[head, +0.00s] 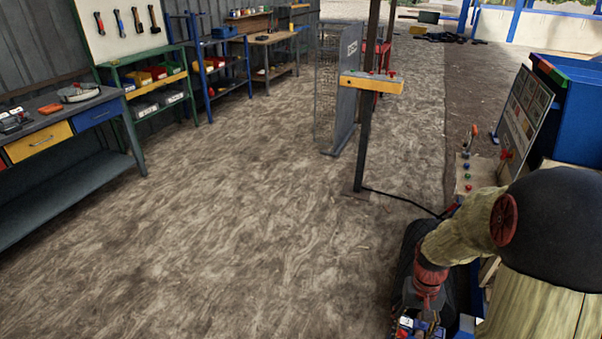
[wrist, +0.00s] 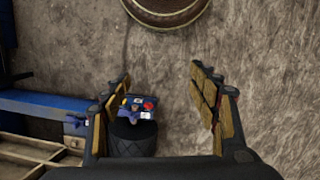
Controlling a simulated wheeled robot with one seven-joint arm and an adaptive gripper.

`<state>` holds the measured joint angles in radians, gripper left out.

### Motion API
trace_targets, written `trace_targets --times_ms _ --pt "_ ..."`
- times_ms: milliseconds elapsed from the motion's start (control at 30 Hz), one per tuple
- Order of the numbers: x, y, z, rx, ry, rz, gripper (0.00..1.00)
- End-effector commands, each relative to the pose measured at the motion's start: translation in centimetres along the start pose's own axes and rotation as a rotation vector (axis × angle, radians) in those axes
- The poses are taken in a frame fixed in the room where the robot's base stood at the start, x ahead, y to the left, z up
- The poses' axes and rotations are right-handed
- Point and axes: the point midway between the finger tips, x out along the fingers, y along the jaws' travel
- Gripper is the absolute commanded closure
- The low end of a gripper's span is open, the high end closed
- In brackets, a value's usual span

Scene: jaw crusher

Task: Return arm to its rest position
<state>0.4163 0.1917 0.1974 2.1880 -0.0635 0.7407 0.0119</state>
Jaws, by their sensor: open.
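My gripper (wrist: 158,80) is open and empty in the wrist view. Its two fingers with yellow-brown pads stand well apart, and bare floor shows between them. In the head view my arm is bent at the lower right, its wrist end low near the bottom edge. The fingers cannot be made out clearly there. In the wrist view a dark ribbed cylinder (wrist: 133,140) with a small blue, white and red panel (wrist: 140,106) shows beside the left finger, partly hidden by the gripper. I cannot tell whether they touch.
A control console (head: 465,178) and a tilted board (head: 525,112) stand at the right near my arm. A post with a yellow box (head: 371,83) stands ahead, its black cable running toward my arm. A workbench (head: 60,128) lines the left. The middle floor is clear.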

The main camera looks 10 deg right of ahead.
Motion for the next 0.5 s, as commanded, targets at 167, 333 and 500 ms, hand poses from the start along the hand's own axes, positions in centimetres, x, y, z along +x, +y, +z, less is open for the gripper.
trace_targets --times_ms 167,333,500 --pt "-6.5 -2.6 4.1 -0.053 0.06 -0.002 0.4" --pt "-11.2 -4.6 7.9 -0.104 0.134 -0.009 0.4" --pt "-15.4 -6.4 11.1 -0.158 0.246 -0.022 0.4"
